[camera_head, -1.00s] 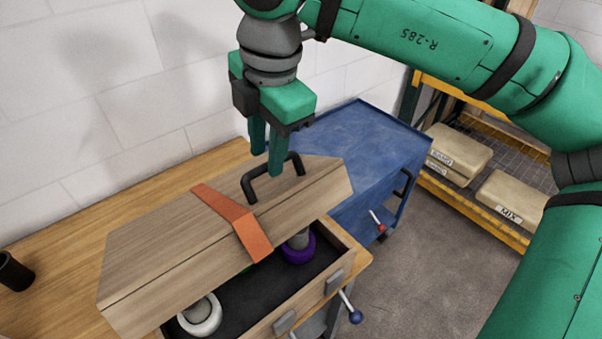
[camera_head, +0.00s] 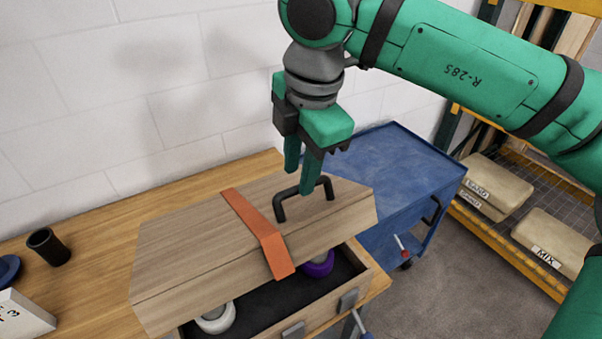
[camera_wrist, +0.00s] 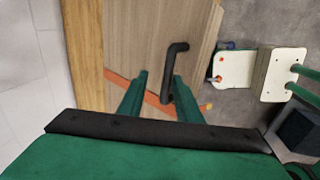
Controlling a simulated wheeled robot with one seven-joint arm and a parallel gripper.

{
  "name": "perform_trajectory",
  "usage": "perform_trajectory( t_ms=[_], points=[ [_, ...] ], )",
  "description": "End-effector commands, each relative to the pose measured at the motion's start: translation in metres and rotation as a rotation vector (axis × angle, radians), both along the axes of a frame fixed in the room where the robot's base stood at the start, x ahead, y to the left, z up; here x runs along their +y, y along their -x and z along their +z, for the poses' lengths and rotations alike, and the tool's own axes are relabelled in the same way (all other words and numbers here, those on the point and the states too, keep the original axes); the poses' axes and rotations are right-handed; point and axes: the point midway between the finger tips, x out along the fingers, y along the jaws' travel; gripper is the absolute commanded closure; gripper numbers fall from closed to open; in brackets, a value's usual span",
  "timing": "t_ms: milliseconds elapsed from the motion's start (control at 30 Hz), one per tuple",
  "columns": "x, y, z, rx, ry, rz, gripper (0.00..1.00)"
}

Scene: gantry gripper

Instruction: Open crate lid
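The wooden crate (camera_head: 330,300) stands on the workbench, with white and purple round items showing inside. Its wooden lid (camera_head: 190,245) is partly raised at the front, leaving a gap above the crate's front wall. An orange strap (camera_head: 256,232) crosses the lid. A black bar handle (camera_head: 281,207) is fixed on the lid; it also shows in the wrist view (camera_wrist: 170,62). My gripper (camera_head: 300,180) is at the handle, with its two fingers apart. In the wrist view the handle lies between the fingertips (camera_wrist: 160,80), nearer the right one. I cannot tell whether they touch.
A black cup (camera_head: 48,247) and a white box (camera_head: 22,316) are at the bench's left. A blue cart (camera_head: 405,160) stands right of the bench. A shelf with labelled sacks (camera_head: 497,185) is farther right. A white wall (camera_head: 120,110) closes the back.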

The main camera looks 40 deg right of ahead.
Motion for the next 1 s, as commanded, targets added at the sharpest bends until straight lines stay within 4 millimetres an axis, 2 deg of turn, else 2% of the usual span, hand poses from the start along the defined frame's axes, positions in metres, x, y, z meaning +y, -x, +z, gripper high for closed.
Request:
perform_trajectory(
  t_ms=[1000],
  points=[
    [-0.003,-0.014,0.06,-0.001,0.0,0.0,0.69]
  ],
)
